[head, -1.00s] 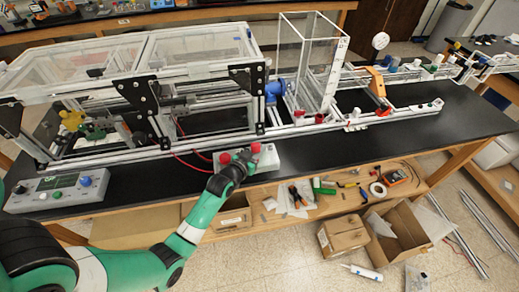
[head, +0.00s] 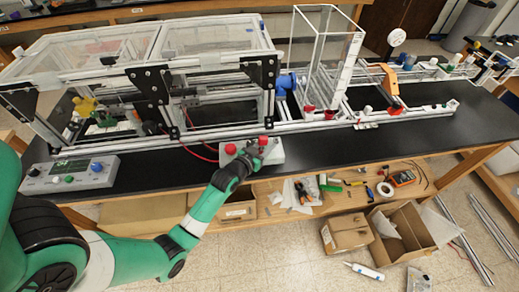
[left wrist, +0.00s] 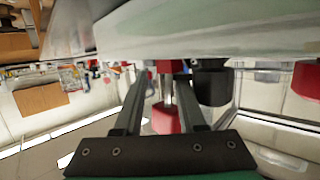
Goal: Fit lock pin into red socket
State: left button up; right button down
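A pale grey block (head: 272,156) sits at the bench's front edge with a red socket piece (head: 231,148) at its left and another red piece (head: 264,140) at its right. My left gripper (head: 253,150) is at the block, beside the right red piece. In the left wrist view, its two fingers (left wrist: 162,78) stand apart around a lock pin with a silver shaft and red head (left wrist: 165,118). A gap shows beside the head. The shaft runs to a red collar (left wrist: 168,66) at the block; I cannot tell how deep it sits. My right gripper is not in view.
A dark knob (left wrist: 212,80) and a further red piece (left wrist: 307,78) stand close right of the fingers. The extrusion frame (head: 215,135) rises behind the block. A grey control box (head: 70,176) is at left.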

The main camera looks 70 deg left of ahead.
pick_arm(q)
jog(key=p+v, duration=0.2)
jog(key=v, duration=0.8)
jog(key=shift+s+r, duration=0.15)
jog(key=shift+r, duration=0.05)
jog(key=shift+d, duration=0.1)
